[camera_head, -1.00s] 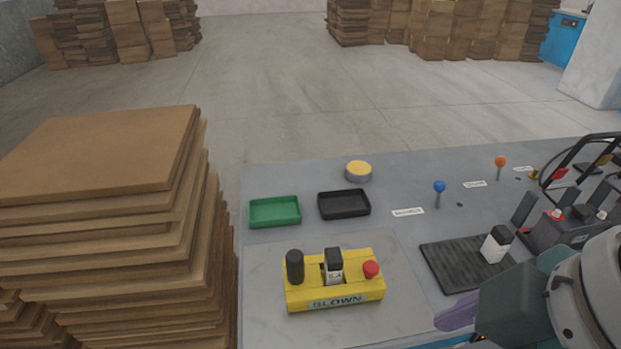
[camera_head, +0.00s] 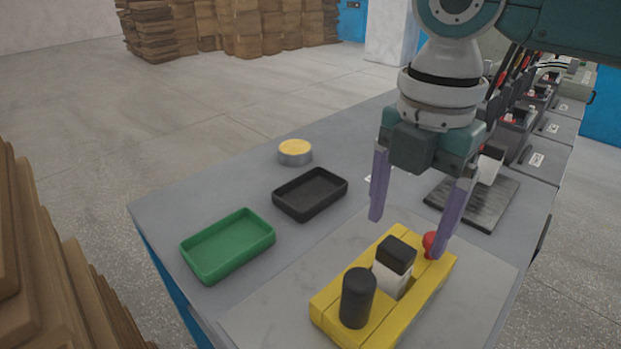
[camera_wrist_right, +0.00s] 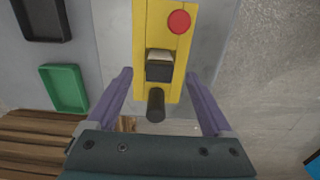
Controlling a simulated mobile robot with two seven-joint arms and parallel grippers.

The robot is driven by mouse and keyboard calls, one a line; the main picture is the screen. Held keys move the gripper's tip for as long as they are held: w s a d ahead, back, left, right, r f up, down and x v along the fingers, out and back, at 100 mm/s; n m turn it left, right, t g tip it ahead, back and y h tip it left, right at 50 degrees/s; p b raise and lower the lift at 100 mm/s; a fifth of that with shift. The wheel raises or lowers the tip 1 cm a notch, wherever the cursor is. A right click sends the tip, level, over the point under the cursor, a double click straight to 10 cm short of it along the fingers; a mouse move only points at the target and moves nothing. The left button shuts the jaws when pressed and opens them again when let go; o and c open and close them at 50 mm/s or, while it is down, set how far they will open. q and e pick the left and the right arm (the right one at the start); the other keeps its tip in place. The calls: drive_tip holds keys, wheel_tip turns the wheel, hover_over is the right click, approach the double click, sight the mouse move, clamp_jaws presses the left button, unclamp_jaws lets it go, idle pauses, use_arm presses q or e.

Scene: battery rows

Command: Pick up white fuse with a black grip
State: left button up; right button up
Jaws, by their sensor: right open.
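A white fuse with a black grip (camera_head: 393,270) stands upright in the yellow block (camera_head: 428,292), between a black cylinder (camera_head: 358,298) and a red button (camera_head: 431,243). In the right wrist view the fuse's black grip (camera_wrist_right: 159,71) shows on the yellow block, between my finger lines. A second white piece with a black top (camera_head: 488,167) stands on the black ribbed mat, partly hidden by my gripper. My right gripper (camera_head: 410,234) is open and empty, pointing down above the yellow block. My left gripper is not in view.
A green tray (camera_head: 228,262) and a black tray (camera_head: 318,208) lie on the grey table, with a yellow-topped round tin (camera_head: 295,151) behind. The black ribbed mat (camera_head: 470,215) lies at right. Stacked brown boards (camera_head: 40,290) stand at left.

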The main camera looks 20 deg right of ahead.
sight(398, 248)
drive_tip(key=f, duration=0.5)
drive_tip(key=shift+s+a+f+b, duration=0.15)
drive_tip(key=shift+a+b, duration=0.15)
drive_tip(key=shift+b, duration=0.05)
drive_tip(key=shift+c, duration=0.3)
clamp_jaws()
